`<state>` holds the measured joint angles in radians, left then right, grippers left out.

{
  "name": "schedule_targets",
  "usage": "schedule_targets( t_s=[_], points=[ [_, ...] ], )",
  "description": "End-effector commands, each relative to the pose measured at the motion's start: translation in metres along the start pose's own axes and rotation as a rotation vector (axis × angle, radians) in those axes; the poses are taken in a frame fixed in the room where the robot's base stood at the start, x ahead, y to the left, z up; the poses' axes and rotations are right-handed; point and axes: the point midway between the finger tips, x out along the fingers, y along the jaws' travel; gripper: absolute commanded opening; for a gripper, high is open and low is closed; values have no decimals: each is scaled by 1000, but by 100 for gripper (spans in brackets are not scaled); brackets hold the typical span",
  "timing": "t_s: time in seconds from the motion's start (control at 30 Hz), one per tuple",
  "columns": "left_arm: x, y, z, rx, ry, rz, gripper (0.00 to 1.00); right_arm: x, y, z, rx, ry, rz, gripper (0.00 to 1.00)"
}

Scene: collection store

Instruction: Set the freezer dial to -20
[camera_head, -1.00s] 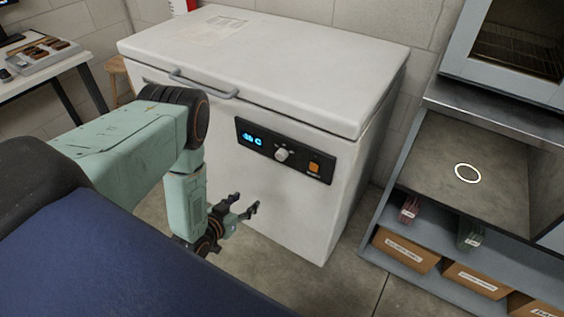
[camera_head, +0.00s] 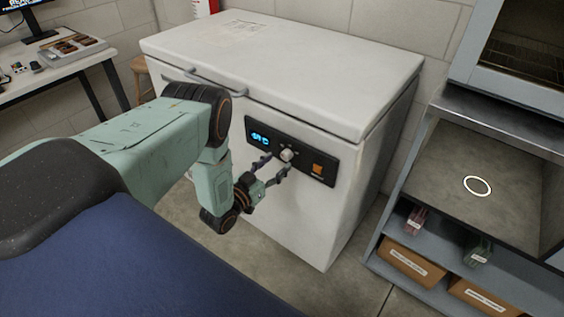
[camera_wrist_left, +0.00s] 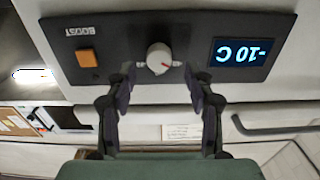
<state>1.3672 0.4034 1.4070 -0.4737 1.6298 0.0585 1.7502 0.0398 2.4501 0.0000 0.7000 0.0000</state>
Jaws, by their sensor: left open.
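The white chest freezer (camera_head: 290,70) has a black control panel on its front. The round white dial (camera_head: 287,155) sits mid-panel, and in the left wrist view the dial (camera_wrist_left: 159,58) has a red mark. The blue display (camera_head: 260,139) lies left of the dial; in the left wrist view, upside down, the display (camera_wrist_left: 240,52) reads -10 C. An orange button (camera_head: 318,169) is at the panel's right. My left gripper (camera_head: 274,168) is open just in front of the panel, its fingers below the dial in the head view and apart from it. My right gripper is not in view.
A grey metal shelf unit (camera_head: 440,205) with cardboard boxes (camera_head: 412,262) stands at the right. A table (camera_head: 60,75) with a tray is at the far left. A long handle (camera_head: 215,84) runs along the freezer lid's front edge. Bare floor lies between freezer and shelf.

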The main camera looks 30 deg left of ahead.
Motion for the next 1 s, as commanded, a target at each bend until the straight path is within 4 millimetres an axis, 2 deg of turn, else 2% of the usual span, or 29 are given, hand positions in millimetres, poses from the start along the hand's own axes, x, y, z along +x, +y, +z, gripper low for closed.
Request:
schedule_targets(
  t_s=[0.03, 0.2, 0.57, 1.0],
  points=[
    [8, 1, 1, 0, 3, 2, 53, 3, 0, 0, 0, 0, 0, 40],
    [25, 2, 1, -1, 0, 0, 53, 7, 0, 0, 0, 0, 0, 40],
    [30, 4, 0, -1, -1, 0, 53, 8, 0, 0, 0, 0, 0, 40],
    [30, 4, 0, -1, -1, 0, 16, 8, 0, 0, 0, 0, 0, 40]
  ],
)
